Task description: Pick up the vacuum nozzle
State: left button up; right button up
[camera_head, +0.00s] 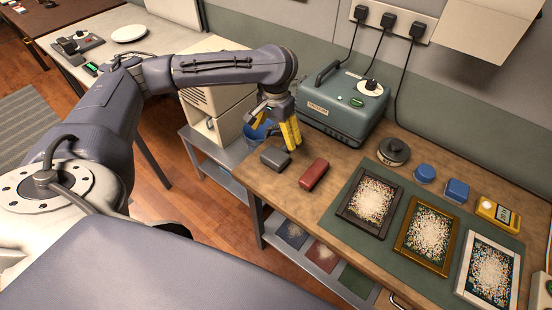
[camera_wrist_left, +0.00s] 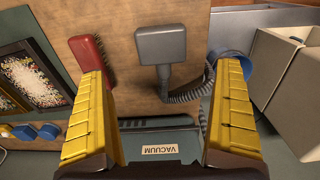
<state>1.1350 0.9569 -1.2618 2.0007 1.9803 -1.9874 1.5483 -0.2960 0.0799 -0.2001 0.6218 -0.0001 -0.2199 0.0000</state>
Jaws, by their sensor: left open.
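The vacuum nozzle (camera_head: 275,157) is a dark grey, flat-headed piece lying on the wooden bench near its left edge. In the left wrist view the nozzle (camera_wrist_left: 161,45) shows a square head, a short neck and a ribbed hose curving to the right. My left gripper (camera_head: 277,129) has yellow fingers and is open and empty, above the bench by the nozzle. In the left wrist view the nozzle lies beyond and between the spread fingertips (camera_wrist_left: 160,75), apart from them. My right gripper is not in view.
A red brush (camera_head: 314,174) lies just right of the nozzle. The green vacuum box (camera_head: 342,105) stands behind, and a blue bucket (camera_head: 258,130) is to the left. Framed pictures (camera_head: 427,233), blue blocks (camera_head: 457,190) and a yellow device (camera_head: 497,212) fill the bench's right side.

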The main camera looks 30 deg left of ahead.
aim_at(275, 155)
pick_arm(q)
jog(key=shift+a+f, duration=0.15)
jog(key=shift+f, duration=6)
jog(key=c, duration=1.2)
